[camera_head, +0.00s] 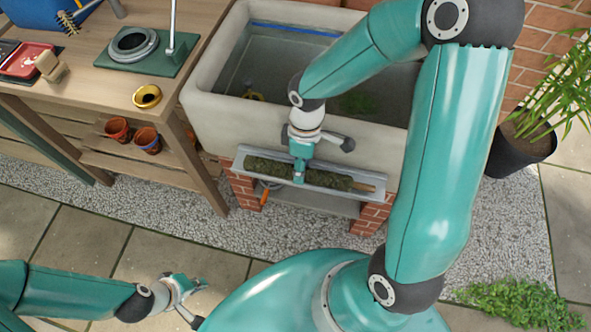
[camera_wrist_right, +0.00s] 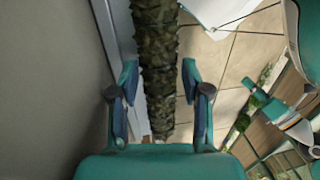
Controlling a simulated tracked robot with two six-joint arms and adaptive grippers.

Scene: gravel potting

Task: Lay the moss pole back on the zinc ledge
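The moss pole (camera_head: 330,179), dark green and shaggy with a bare wooden end at the right, lies lengthwise along the grey zinc ledge (camera_head: 345,194) on the front of the stone sink. My right gripper (camera_head: 299,174) is over the pole near its middle, pointing down. In the right wrist view the pole (camera_wrist_right: 158,60) runs between the two spread fingers (camera_wrist_right: 160,85), with a small gap showing on the right side. The ledge edge (camera_wrist_right: 116,40) shows at its left. My left gripper (camera_head: 190,300) is open and empty, low over the paving.
The stone sink (camera_head: 215,105) stands behind the ledge on brick supports (camera_head: 372,213). A wooden potting bench (camera_head: 190,150) with terracotta pots (camera_head: 147,139) is at the left. A potted plant (camera_head: 520,140) stands at the right. The gravel strip (camera_head: 255,232) in front is clear.

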